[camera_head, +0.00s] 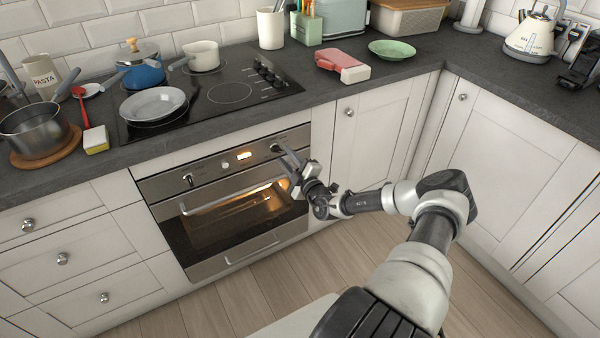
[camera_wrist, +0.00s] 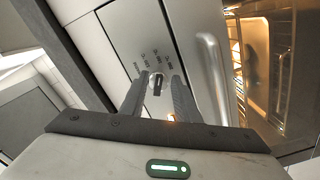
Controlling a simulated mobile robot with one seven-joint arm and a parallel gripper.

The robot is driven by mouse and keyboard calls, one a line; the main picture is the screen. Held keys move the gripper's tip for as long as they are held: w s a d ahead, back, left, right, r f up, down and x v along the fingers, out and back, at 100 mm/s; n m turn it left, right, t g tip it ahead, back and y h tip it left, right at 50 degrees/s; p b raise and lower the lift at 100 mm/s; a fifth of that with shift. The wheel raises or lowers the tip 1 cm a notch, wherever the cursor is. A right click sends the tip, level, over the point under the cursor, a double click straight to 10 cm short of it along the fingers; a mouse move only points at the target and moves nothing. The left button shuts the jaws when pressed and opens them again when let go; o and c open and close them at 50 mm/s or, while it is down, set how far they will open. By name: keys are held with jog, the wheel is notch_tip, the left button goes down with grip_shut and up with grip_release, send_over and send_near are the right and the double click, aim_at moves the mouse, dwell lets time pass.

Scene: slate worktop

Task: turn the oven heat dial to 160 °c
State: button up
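The oven (camera_head: 237,200) is built in under the hob, with its door shut and its inside lit. Its control panel carries a left dial (camera_head: 188,180) and a right dial (camera_head: 276,148). My gripper (camera_head: 283,155) is at the right dial and partly covers it. In the wrist view the dial (camera_wrist: 156,82) lies between the two fingertips of my gripper (camera_wrist: 158,78), with a small gap seeming to show on each side. The fingers are apart.
The oven handle (camera_head: 235,194) runs across the door below the panel; it also shows in the wrist view (camera_wrist: 212,75). A lit display (camera_head: 244,155) sits between the dials. The worktop edge overhangs the panel. Cabinet doors (camera_head: 362,130) stand to the right; the floor in front is clear.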

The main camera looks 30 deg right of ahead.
jog(key=s+p, duration=0.2)
jog(key=s, duration=1.4)
jog(key=shift+d, duration=0.25)
jog(key=shift+r, duration=0.1)
